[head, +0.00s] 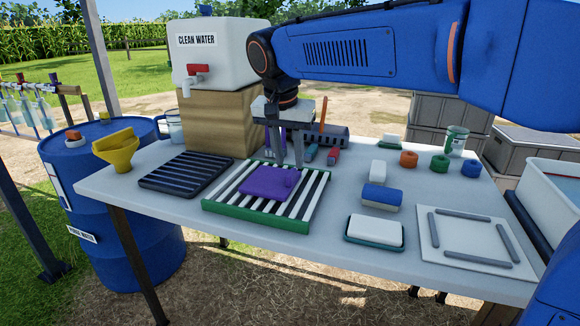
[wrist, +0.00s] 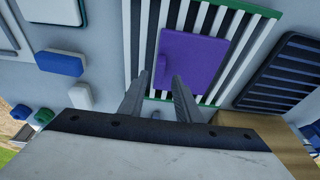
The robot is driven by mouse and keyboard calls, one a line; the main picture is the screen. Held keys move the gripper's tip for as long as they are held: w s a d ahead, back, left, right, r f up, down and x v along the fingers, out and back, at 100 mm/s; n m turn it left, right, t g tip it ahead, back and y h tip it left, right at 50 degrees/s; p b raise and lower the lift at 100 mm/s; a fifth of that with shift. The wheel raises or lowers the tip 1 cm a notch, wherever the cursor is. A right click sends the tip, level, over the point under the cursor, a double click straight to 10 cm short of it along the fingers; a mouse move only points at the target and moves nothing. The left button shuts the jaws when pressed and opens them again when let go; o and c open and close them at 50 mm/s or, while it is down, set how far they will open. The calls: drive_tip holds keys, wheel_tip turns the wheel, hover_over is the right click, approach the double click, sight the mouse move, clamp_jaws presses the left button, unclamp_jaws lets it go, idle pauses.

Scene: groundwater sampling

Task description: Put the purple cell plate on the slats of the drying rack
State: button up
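The purple cell plate (head: 268,181) lies on the white slats of the green-framed drying rack (head: 258,217). In the wrist view the purple cell plate (wrist: 193,62) rests across several slats, inside the frame of the rack (wrist: 262,10). It has a small raised knob near one end. My gripper (head: 287,163) is just behind the plate, pointing down. In the wrist view my gripper (wrist: 168,68) has its two fingers apart with nothing held between them. The fingertips are close to the plate's near edge, by the knob.
A dark slatted tray (head: 186,172) is left of the rack. A blue and white block (head: 381,196), a white block in a teal dish (head: 374,230) and a white board with grey bars (head: 475,238) are to the right. The clean water tank (head: 215,55) stands behind on a wooden box.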

drive_tip(key=v, duration=0.7)
drive_tip(key=shift+r, duration=0.45)
drive_tip(key=shift+s, duration=0.25)
